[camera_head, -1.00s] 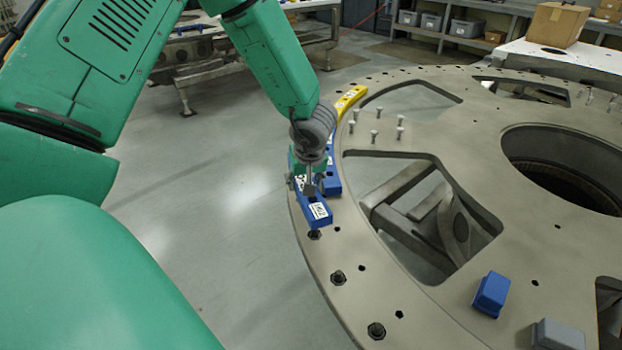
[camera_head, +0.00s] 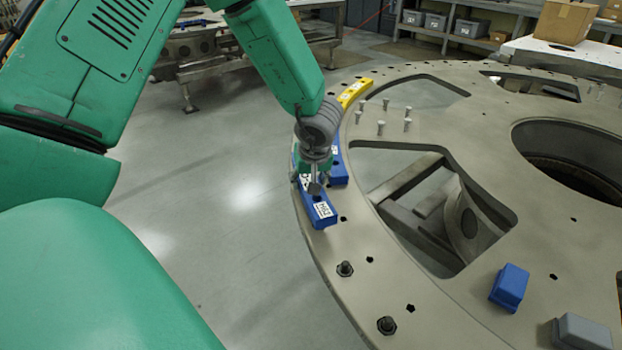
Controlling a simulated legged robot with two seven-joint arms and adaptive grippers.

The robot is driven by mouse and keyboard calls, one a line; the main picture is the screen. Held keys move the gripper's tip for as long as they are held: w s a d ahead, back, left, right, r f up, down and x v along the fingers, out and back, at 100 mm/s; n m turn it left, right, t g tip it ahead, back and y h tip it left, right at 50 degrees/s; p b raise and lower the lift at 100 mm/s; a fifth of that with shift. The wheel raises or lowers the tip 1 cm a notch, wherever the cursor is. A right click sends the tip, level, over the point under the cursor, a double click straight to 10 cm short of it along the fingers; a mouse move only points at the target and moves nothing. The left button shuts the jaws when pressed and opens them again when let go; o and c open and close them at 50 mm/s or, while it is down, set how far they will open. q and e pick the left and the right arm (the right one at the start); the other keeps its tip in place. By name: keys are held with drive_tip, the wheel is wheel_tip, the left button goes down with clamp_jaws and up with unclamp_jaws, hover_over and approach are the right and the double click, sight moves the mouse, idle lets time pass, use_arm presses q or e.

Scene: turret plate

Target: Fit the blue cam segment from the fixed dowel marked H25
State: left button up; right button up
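The blue cam segment (camera_head: 320,216) has a white label on its near end and sits at the left rim of the turret plate (camera_head: 420,310). My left gripper (camera_head: 312,185) comes down from above and is shut on its far part; the fingers are partly hidden. The near end of the segment covers the spot of a black dowel, so I cannot tell whether it is fully seated. Two bare black dowels, one (camera_head: 345,268) and another (camera_head: 387,325), stand nearer on the rim. I cannot read an H25 mark. My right gripper is not in view.
Another blue segment (camera_head: 339,172) lies just behind, and a yellow segment (camera_head: 354,92) farther along the rim. Several upright bolts (camera_head: 381,127) stand on the plate. A blue block (camera_head: 509,287) and a grey block (camera_head: 583,332) lie at right. Large openings cut the plate.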

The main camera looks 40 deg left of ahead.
use_arm(q)
drive_tip(key=shift+d+f, duration=0.1)
drive_tip(key=shift+f, duration=0.15)
drive_tip(key=shift+d+f+b, duration=0.15)
drive_tip(key=shift+d+b, duration=0.15)
drive_tip(key=shift+d, duration=0.2)
drive_tip(key=shift+d+f, duration=0.25)
drive_tip(key=shift+d, duration=0.15)
drive_tip(key=shift+a+f, duration=0.1)
drive_tip(key=shift+f, duration=0.35)
drive_tip(key=shift+a+f+b, duration=0.45)
drive_tip(key=shift+a+f, duration=0.2)
drive_tip(key=shift+f, duration=0.3)
drive_tip(key=shift+w+d, duration=0.1)
drive_tip(key=shift+d, duration=0.35)
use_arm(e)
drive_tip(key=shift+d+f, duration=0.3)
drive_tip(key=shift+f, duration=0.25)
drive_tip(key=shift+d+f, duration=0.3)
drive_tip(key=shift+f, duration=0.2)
use_arm(q)
drive_tip(key=shift+a, duration=0.2)
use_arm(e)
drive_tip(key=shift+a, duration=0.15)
